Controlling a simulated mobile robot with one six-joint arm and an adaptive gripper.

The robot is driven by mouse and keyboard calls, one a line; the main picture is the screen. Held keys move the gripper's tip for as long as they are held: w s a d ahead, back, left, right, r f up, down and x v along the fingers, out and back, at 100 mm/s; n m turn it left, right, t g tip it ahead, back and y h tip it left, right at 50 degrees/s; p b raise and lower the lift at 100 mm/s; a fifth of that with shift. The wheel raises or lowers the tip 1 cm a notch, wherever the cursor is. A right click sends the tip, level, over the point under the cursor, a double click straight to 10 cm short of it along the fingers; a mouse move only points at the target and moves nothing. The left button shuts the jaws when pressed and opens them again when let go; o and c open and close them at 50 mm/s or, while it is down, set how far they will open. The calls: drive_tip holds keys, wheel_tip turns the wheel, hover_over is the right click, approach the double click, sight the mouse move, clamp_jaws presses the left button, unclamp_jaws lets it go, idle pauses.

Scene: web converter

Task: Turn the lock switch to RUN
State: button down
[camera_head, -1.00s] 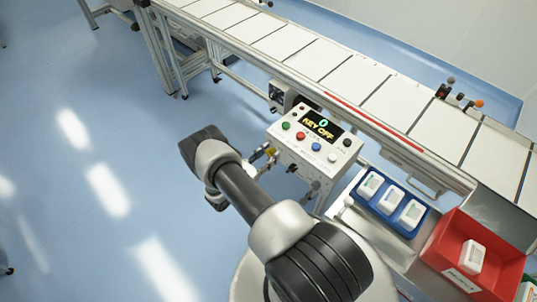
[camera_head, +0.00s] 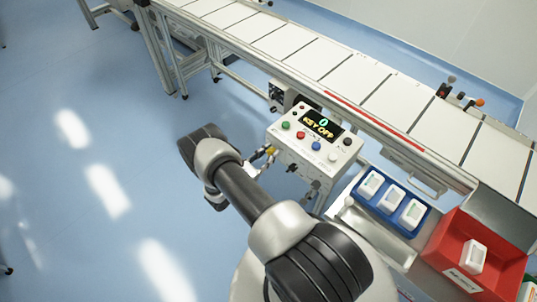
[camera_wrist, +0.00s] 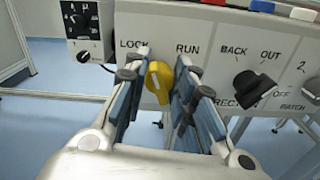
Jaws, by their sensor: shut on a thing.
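The yellow lock switch (camera_wrist: 160,82) sits on the front face of the white control box (camera_head: 330,165), below the printed words LOCK and RUN. Its pale pointer mark tilts toward the upper left, on the LOCK side. My gripper (camera_wrist: 163,72) is shut on the yellow switch, with a blue-padded finger on either side of it. In the head view my gripper (camera_head: 262,160) is at the front left of the box.
A black selector knob (camera_wrist: 254,85) marked BACK and OUT is right of my gripper, with another black knob (camera_wrist: 312,84) beyond. A small dial unit (camera_wrist: 84,28) is at the left.

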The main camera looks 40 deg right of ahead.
drive_tip(key=m+b, duration=0.1)
drive_tip(key=m, duration=0.3)
drive_tip(key=shift+s+f, duration=0.1)
drive_tip(key=m+b, duration=0.1)
drive_tip(key=m, duration=0.3)
drive_tip(key=m+b, duration=0.1)
drive_tip(key=m, duration=0.4)
drive_tip(key=shift+f, duration=0.1)
drive_tip(key=c, duration=2.3)
unclamp_jaws()
drive_tip(key=shift+m+b, duration=0.4)
drive_tip(key=shift+m, duration=1.2)
drive_tip(key=shift+o, duration=0.2)
drive_tip(key=o, duration=0.9)
